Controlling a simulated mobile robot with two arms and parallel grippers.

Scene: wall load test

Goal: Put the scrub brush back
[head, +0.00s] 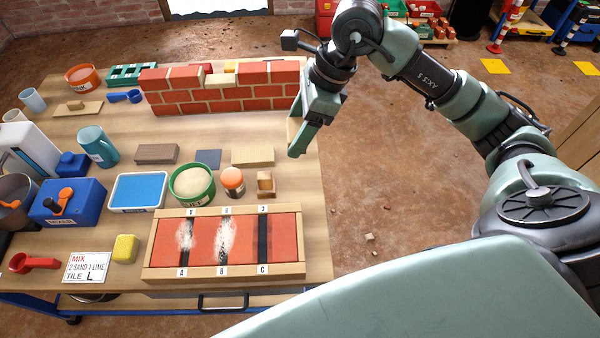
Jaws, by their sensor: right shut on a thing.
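My right gripper (304,128) hangs at the right end of the small brick wall, over the table's right edge. It is shut on a pale tan thing (293,128), which shows as a narrow strip beside the fingers. Most of it is hidden, so I cannot tell for sure that it is the scrub brush. A small brown wooden block-like thing (265,183) stands on the table beside an orange-topped jar (232,182). My left gripper is out of the picture.
The brick wall (205,97) stands at the table's back. A wood-framed red tile panel (192,243) lies in front. A green tub (192,184), blue tray (138,191), yellow sponge (125,248) and blue box (67,202) crowd the left and middle. The table's right margin is mostly bare.

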